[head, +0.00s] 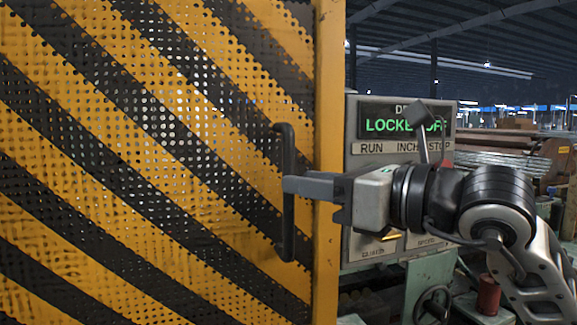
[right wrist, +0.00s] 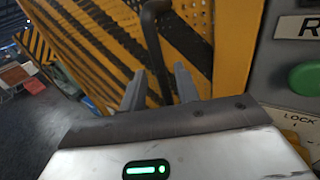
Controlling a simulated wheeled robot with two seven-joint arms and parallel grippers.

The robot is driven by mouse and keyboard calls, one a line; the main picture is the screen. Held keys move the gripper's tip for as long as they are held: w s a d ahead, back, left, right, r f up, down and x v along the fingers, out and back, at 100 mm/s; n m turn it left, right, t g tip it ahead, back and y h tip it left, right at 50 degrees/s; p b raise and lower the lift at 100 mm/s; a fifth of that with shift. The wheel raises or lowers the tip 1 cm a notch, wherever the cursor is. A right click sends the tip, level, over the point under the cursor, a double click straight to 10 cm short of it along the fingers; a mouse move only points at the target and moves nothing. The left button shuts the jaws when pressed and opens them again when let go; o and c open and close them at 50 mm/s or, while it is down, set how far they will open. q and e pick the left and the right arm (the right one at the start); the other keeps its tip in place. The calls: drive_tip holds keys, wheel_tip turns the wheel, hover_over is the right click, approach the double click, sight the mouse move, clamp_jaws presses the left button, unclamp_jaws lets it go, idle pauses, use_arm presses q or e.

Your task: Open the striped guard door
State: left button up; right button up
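The striped guard door (head: 150,150) is a perforated yellow and black panel filling the left of the head view. It also shows in the right wrist view (right wrist: 95,45). Its right edge is a yellow upright (head: 329,120) beside the control box. A dark vertical bar handle (head: 285,145) stands out near that edge. My right gripper (head: 290,187) is at the handle's mid-height. In the right wrist view the handle (right wrist: 152,35) runs between the two fingers, which stand apart with narrow gaps beside it. My left gripper is not in view.
A grey control box (head: 352,155) stands right of the door, with a green lit display (head: 390,124) reading "LOCKED OFF", partly covered by a lever (head: 423,135). A green button (right wrist: 305,78) is close right of my gripper. Pipes (head: 520,155) lie behind at right.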

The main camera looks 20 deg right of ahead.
drive_tip(key=shift+x, duration=1.95)
clamp_jaws()
drive_tip(key=shift+s, duration=0.1)
